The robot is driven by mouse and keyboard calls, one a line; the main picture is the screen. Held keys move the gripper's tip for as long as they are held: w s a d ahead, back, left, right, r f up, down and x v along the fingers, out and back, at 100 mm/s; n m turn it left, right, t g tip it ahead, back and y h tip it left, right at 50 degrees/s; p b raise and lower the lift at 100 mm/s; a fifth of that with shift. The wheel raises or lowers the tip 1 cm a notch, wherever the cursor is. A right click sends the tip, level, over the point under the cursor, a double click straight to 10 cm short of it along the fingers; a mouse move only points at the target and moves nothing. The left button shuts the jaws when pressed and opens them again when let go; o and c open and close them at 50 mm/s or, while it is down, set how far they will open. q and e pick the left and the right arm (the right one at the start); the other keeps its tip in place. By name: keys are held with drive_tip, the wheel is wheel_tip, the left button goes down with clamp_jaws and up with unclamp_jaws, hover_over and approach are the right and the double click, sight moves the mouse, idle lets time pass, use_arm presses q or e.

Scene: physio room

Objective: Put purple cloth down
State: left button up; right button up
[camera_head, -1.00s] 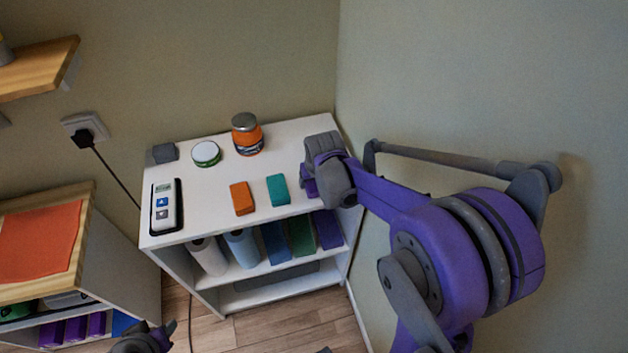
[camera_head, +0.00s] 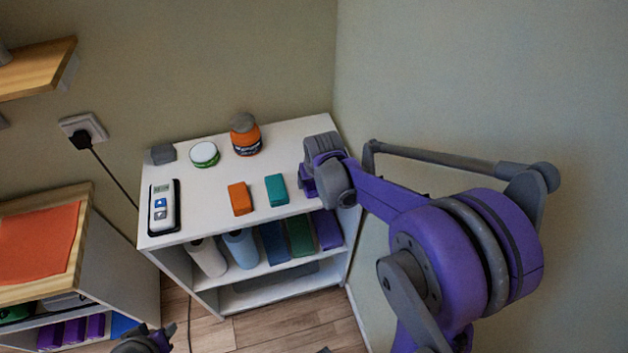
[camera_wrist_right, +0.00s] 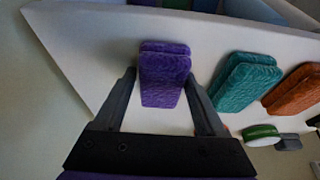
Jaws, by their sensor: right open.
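The folded purple cloth (camera_wrist_right: 163,75) lies on the white top of the shelf unit (camera_head: 215,208), near its right end. My right gripper is open. In the head view my right gripper (camera_head: 318,172) is low over the right end of the top and hides most of the cloth. Part of my left arm's end (camera_head: 142,341) shows at the bottom edge of the head view; its fingers cannot be made out.
A teal folded cloth (camera_head: 277,190) and an orange one (camera_head: 240,199) lie left of my right gripper. An orange jar (camera_head: 246,136), a round white-lidded tin (camera_head: 204,154), a grey block (camera_head: 161,154) and a handheld device (camera_head: 163,207) share the top. The wall is close on the right.

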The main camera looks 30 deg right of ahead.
drive_tip(key=shift+s+a+r, duration=0.15)
drive_tip(key=shift+a, duration=0.1)
drive_tip(key=d+p+v, duration=0.1)
drive_tip(key=p+v, duration=0.1)
drive_tip(key=v, duration=0.9)
use_arm(q)
drive_tip(key=shift+w+r, duration=0.3)
drive_tip(key=shift+r, duration=0.25)
drive_tip(key=shift+w+r, duration=0.25)
drive_tip(key=shift+r, duration=0.3)
use_arm(e)
drive_tip(key=s+a+f+n, duration=0.1)
drive_tip(key=s+a, duration=0.4)
drive_tip(key=s, duration=0.2)
drive_tip(key=s+a+f+n+t+y, duration=0.1)
drive_tip(key=s+a+f, duration=0.1)
drive_tip(key=s+a, duration=0.3)
drive_tip(key=s, duration=0.3)
drive_tip(key=shift+f+n+t, duration=0.3)
drive_tip(key=shift+f+n, duration=0.05)
drive_tip(key=shift+n, duration=0.05)
drive_tip(key=shift+o, duration=0.3)
drive_tip(key=shift+s, duration=0.1)
